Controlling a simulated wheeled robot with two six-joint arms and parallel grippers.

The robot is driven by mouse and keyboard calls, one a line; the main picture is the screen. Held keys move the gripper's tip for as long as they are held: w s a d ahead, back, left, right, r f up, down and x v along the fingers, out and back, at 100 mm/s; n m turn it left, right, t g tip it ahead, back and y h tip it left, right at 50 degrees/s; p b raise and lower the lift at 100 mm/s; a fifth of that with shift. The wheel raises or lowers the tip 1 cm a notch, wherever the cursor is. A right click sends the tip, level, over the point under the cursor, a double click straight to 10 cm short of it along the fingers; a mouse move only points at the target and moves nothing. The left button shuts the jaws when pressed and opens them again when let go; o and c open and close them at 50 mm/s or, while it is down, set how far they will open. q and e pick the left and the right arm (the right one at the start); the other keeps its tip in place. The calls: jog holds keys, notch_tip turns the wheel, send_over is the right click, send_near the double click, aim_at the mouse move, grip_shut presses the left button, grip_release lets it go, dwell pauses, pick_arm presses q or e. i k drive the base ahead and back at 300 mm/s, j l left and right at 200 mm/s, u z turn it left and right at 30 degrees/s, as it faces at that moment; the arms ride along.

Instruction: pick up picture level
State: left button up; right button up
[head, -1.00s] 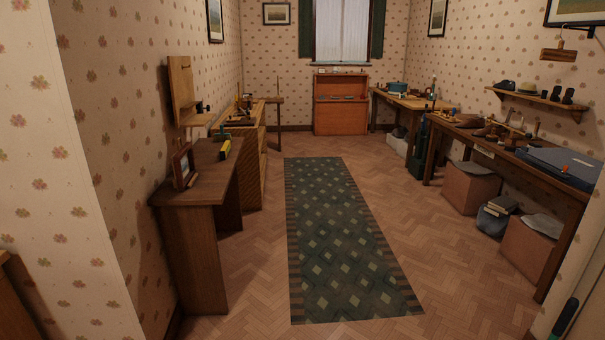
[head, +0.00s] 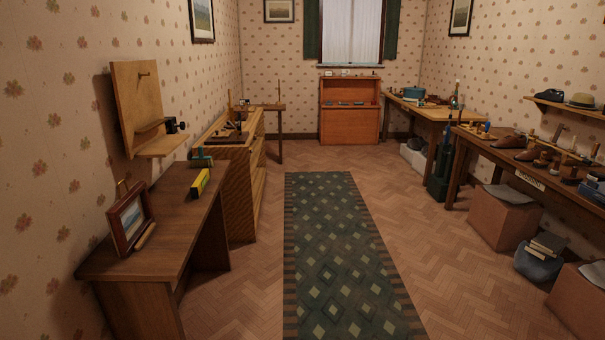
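A yellow block-like tool with dark parts, which looks like the picture level (head: 200,182), lies on the dark wooden desk (head: 165,225) at the left. It lies toward the desk's right edge, just in front of a green item (head: 201,162). It is too small to make out its vials. Neither of my grippers shows in the head view, so nothing is seen touching the level.
A framed picture (head: 128,221) leans on the desk's near left part, with a small wooden stick beside it. A wooden wall shelf (head: 160,145) overhangs the desk's far end. The patterned rug (head: 335,255) is clear. Cluttered tables and boxes (head: 500,215) line the right.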

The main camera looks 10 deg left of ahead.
aim_at(197, 188)
jog(key=i, duration=1.7)
